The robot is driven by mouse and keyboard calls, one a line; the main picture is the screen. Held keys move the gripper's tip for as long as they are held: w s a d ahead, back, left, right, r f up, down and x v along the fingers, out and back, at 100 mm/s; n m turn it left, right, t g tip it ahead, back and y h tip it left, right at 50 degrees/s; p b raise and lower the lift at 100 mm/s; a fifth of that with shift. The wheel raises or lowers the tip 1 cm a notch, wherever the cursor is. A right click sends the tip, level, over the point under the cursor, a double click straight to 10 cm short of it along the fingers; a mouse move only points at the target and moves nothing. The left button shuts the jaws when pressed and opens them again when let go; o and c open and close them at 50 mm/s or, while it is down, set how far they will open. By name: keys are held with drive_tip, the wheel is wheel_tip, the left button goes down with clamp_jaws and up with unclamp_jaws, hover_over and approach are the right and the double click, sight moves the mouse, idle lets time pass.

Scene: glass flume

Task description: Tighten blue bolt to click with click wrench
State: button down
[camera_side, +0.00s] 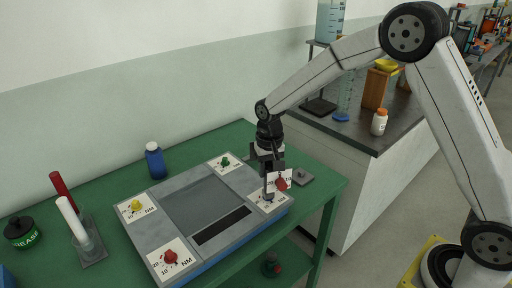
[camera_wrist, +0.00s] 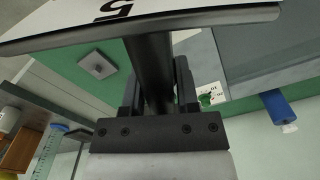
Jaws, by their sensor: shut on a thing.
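My gripper (camera_side: 268,168) points down over the near right corner of the grey board (camera_side: 178,198). Its jaws are shut on the dark upright shaft (camera_wrist: 152,70) of the click wrench, which shows between the fingers in the wrist view. A white dial plate (camera_side: 279,182) with numbers and a red pointer sits at the wrench, just below my gripper; in the wrist view its edge and a "5" show at the top. The white corner card (camera_side: 268,202) lies under the wrench. I cannot make out the blue bolt; whether the wrench touches it is hidden.
Other corner cards carry a yellow knob (camera_side: 136,205), a green knob (camera_side: 225,161) and a red knob (camera_side: 170,256). A blue bottle (camera_side: 155,162) stands behind the board. A small grey plate (camera_side: 302,177) lies right of my gripper. Red and white rods stand at left.

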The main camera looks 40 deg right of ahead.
drive_tip(key=shift+w+r, duration=0.1)
drive_tip(key=shift+m, duration=1.2)
drive_tip(key=shift+n, duration=0.5)
drive_tip(key=shift+r, duration=0.2)
drive_tip(key=shift+r, duration=2.25)
